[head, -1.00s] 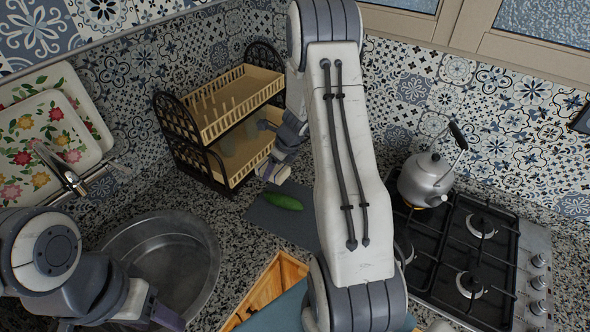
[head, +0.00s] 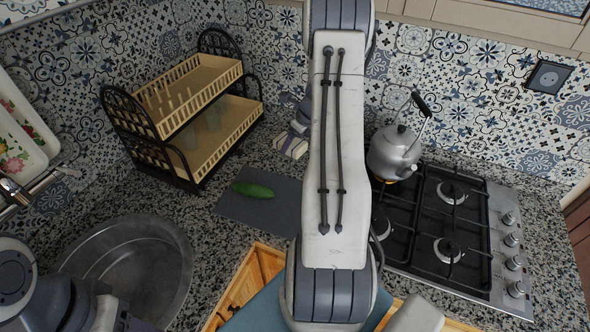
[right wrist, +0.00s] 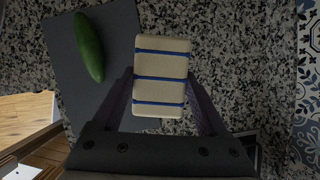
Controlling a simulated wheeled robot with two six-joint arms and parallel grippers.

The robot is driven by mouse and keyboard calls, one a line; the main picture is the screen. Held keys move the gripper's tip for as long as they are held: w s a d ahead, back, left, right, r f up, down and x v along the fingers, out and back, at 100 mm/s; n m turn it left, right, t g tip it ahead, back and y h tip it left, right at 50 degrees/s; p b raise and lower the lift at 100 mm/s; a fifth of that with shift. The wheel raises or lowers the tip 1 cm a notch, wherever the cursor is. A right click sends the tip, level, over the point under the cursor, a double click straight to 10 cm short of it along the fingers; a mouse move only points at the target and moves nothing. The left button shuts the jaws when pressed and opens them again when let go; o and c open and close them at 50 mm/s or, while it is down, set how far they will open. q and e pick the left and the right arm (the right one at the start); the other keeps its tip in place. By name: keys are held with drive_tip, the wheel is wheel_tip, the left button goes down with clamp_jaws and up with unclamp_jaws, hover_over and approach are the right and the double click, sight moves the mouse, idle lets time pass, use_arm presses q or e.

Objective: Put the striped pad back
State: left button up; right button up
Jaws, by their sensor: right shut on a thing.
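The striped pad (right wrist: 162,62) is a cream block with blue stripes. In the right wrist view it sits between the two fingers of my right gripper (right wrist: 160,88), which is shut on it. In the head view the pad (head: 290,147) shows at the end of my right arm, just behind the dark cutting board; its height above the counter is hard to judge. My right arm hides part of the gripper. My left gripper (head: 130,318) is partly in view at the bottom left, beside the sink; its jaws cannot be made out.
A green cucumber (head: 252,190) lies on the cutting board (head: 275,212). A two-tier dish rack (head: 190,140) stands to the left. The sink (head: 135,265) is at lower left. A kettle (head: 396,152) stands on the gas hob (head: 440,215) at right. A wooden drawer (head: 250,272) is open below.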

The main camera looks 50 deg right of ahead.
drive_tip(key=s+d+m+h+b, duration=0.1)
drive_tip(key=s+d+m+b, duration=0.1)
drive_tip(key=s+d, duration=0.7)
drive_tip(key=w+a+f+p, duration=0.1)
drive_tip(key=w+f, duration=0.1)
drive_tip(key=w, duration=0.1)
drive_tip(key=w+a+f+p, duration=0.1)
drive_tip(key=w+f, duration=0.2)
drive_tip(key=w, duration=0.1)
drive_tip(key=w+a+f+p, duration=0.1)
drive_tip(key=w+f+p, duration=0.1)
drive_tip(key=w, duration=0.2)
drive_tip(key=shift+f, duration=0.25)
wheel_tip(320, 180, down, 4)
drive_tip(key=shift+w+r+p, duration=0.1)
drive_tip(key=shift+p, duration=0.55)
use_arm(q)
wheel_tip(320, 180, up, 2)
drive_tip(key=shift+r, duration=0.15)
use_arm(e)
drive_tip(key=shift+f, duration=0.2)
drive_tip(key=shift+f, duration=0.1)
drive_tip(key=shift+f, duration=0.15)
drive_tip(key=o, duration=1.2)
